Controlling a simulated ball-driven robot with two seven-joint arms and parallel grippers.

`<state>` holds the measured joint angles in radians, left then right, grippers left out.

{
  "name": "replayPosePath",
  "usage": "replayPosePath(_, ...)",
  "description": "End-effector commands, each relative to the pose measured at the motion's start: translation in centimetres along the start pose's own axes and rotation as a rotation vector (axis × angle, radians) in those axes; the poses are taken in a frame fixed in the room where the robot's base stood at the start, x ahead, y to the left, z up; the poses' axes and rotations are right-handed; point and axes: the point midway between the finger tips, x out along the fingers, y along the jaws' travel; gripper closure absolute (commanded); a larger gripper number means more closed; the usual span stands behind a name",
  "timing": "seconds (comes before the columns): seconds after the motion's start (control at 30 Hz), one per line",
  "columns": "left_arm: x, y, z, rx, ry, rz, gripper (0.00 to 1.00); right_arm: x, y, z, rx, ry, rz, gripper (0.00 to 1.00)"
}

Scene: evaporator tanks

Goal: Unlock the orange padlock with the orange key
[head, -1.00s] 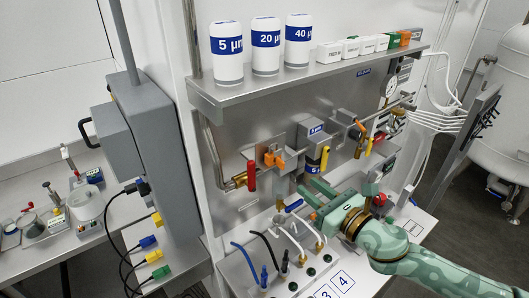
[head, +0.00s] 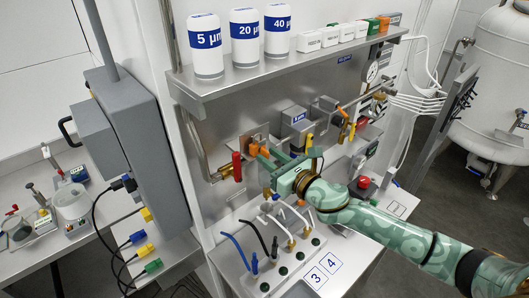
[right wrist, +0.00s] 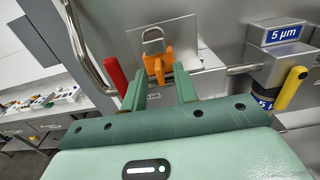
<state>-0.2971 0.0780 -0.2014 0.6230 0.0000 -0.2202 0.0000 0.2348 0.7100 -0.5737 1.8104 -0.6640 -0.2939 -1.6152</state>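The orange padlock (head: 253,149) hangs by its grey shackle on a metal plate at the left of the pipe panel. In the right wrist view the padlock (right wrist: 156,66) shows between and just beyond my green fingertips. I cannot tell whether the fingers overlap the padlock in depth. I cannot make out the orange key as a separate thing; an orange part juts from the padlock's lower front. My left gripper is not in view.
A red valve handle (right wrist: 116,74) hangs just left of the padlock. A 5 µm filter block (right wrist: 282,62) and a yellow handle (right wrist: 290,88) are to the right. The steel shelf (head: 290,68) overhangs the panel. Hoses and fittings (head: 275,240) stand below.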

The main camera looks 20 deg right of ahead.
Motion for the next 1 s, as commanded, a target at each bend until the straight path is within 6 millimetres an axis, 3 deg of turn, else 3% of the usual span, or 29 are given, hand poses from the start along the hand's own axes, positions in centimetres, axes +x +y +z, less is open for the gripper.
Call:
replayPosePath(0.17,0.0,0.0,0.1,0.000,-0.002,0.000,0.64,0.0,0.0,0.0,0.000,0.000,0.000,0.74)
replayPosePath(0.27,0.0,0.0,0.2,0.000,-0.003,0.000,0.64,0.0,0.0,0.0,0.000,0.000,0.000,1.00)
replayPosePath(0.5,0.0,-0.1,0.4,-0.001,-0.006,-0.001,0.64,0.0,0.0,0.0,0.007,0.000,0.000,1.00)
replayPosePath(0.73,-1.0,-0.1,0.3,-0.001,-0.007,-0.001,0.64,0.0,0.1,0.1,0.398,0.001,-0.001,1.00)
replayPosePath(1.0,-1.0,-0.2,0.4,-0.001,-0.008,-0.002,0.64,0.0,0.1,0.0,0.437,0.001,0.000,1.00)
